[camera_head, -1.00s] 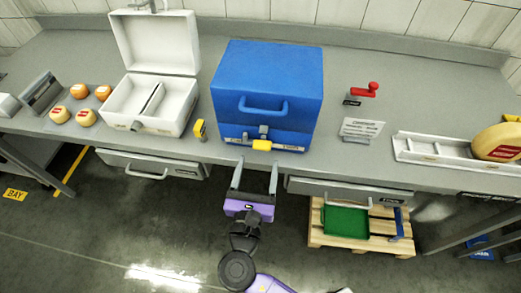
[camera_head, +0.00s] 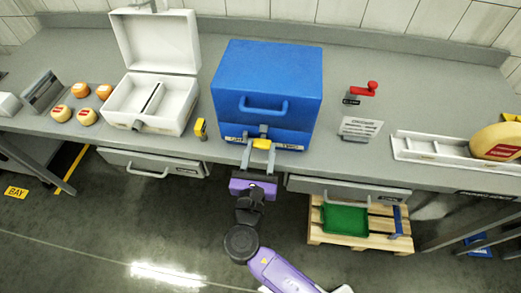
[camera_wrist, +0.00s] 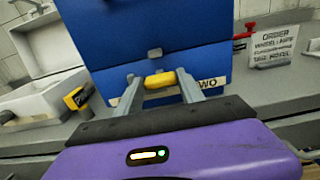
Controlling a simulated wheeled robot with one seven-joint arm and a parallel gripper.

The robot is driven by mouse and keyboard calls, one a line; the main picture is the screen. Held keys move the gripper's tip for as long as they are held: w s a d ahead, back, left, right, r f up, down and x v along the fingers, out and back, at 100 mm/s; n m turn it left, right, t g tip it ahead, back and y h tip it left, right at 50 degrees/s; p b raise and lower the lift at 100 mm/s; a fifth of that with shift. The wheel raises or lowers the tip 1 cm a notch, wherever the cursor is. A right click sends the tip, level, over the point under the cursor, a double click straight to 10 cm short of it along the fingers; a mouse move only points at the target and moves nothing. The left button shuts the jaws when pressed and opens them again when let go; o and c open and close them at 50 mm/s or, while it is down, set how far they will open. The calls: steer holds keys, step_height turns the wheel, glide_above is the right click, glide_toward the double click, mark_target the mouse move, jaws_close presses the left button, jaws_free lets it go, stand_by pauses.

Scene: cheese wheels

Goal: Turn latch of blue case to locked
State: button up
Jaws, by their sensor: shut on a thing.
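The closed blue case (camera_head: 268,75) stands on the grey bench, its handle and front facing me. Its yellow latch (camera_head: 262,144) sits low on the front, lying roughly sideways. My gripper (camera_head: 259,150) reaches it from the front, with its fingers shut on the latch. In the wrist view the yellow latch (camera_wrist: 160,80) lies between the two grey fingertips. A white label behind it is partly hidden by the fingers; "WO" shows at its right end.
An open white case (camera_head: 150,100), several cheese wheels (camera_head: 87,117) and a small yellow block (camera_head: 200,129) are to the left. A red-handled lever (camera_head: 372,88), a sign (camera_head: 360,128) and a white tray (camera_head: 425,150) with a large cheese wheel (camera_head: 497,142) are to the right. Drawers are below.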

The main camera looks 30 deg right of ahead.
steer(key=shift+m, duration=0.3)
steer(key=m+b, duration=0.3)
steer(key=m, duration=0.1)
steer(key=shift+f, duration=0.2)
steer(key=m+b, duration=0.3)
steer(key=m, duration=0.2)
steer(key=shift+s, duration=0.1)
steer(key=shift+d+f+m+b, duration=0.1)
steer(key=shift+m+b, duration=3.5)
steer(key=shift+m, duration=0.5)
steer(key=o, duration=1.4)
steer(key=shift+c, duration=0.2)
